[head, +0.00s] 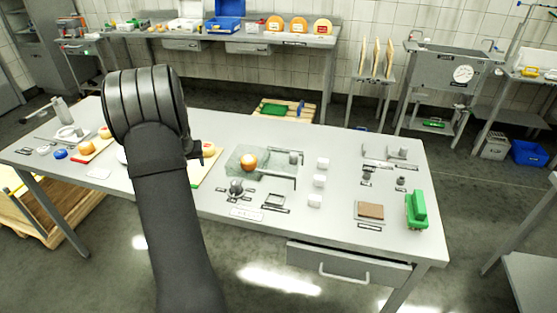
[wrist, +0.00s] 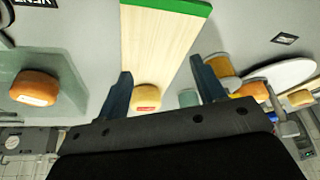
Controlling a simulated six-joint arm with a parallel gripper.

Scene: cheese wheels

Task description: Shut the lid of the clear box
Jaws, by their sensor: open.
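The clear box (head: 238,160) is a pale green see-through shape on the middle of the table, with an orange cheese wheel (head: 249,162) in it. The box also shows at the left of the wrist view (wrist: 70,90). I cannot make out its lid clearly. My gripper (wrist: 161,68) is open, its two dark fingers apart over a wooden board (wrist: 158,45) with a green end. A small cheese wheel (wrist: 147,97) shows between the fingers, apparently not held. The gripper is to the left of the box in the head view, where my arm mostly hides it.
White blocks (head: 320,181) stand right of the box. A dark knob (head: 236,187) and small fittings lie in front of it. A green object (head: 416,210) and a brown block (head: 370,211) are at the right end. Another cheese wheel (head: 104,132) lies left of my arm.

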